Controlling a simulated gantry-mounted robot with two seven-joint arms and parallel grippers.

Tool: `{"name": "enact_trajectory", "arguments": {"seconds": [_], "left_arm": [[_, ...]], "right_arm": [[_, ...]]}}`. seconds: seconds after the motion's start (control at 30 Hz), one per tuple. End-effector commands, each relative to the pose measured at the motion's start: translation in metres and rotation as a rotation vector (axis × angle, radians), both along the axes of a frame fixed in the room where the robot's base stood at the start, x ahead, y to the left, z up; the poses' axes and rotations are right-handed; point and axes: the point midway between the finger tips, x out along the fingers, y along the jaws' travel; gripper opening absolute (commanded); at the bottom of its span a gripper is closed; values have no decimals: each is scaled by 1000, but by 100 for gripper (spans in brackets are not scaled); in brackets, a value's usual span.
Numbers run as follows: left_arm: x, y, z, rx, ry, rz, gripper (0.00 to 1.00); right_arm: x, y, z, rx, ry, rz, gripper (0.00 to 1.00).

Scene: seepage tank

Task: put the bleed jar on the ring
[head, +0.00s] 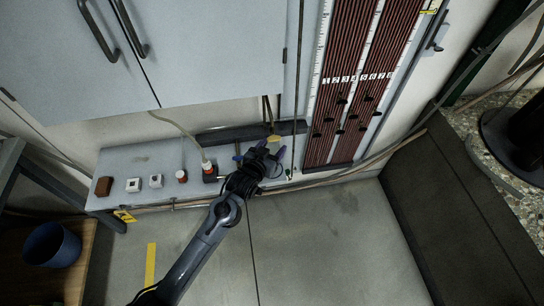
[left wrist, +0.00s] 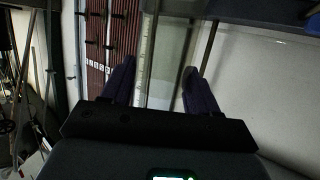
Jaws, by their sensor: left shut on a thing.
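My left gripper (head: 270,150) is over the right end of the grey bench along the wall. In the left wrist view its two dark fingers (left wrist: 160,85) stand apart with a pale, see-through thing (left wrist: 165,70) between them, which I take for the bleed jar. The gripper is shut on it. In the head view the jar is mostly hidden by the fingers and I cannot make out its outline. A small yellowish piece (head: 273,138) shows just beyond the fingertips. I cannot pick out the ring clearly in either view. My right gripper is in neither view.
A tall board of striped tubes (head: 345,90) stands right of the gripper. Grey cabinets (head: 220,50) hang above. A blue bin (head: 52,245) is lower left.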

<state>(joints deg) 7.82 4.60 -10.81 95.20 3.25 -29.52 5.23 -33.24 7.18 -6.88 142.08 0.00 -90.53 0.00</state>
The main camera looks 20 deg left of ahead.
Motion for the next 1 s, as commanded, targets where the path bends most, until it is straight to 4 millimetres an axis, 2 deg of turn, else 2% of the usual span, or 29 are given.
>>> {"name": "enact_trajectory", "arguments": {"seconds": [0.33, 0.77, 0.8, 0.93, 1.0], "left_arm": [[-1, 0, -39, 0, 2, 0, 30], [-1, 0, -42, 0, 1, 0, 30], [-1, 0, -43, 0, 1, 0, 63], [-1, 0, -42, 1, 1, 0, 83], [-1, 0, -42, 1, 1, 0, 85]], "right_arm": [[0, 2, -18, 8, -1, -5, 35], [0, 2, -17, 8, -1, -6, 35], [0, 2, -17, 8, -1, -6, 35], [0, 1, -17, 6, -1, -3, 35], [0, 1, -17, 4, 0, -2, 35]]}}
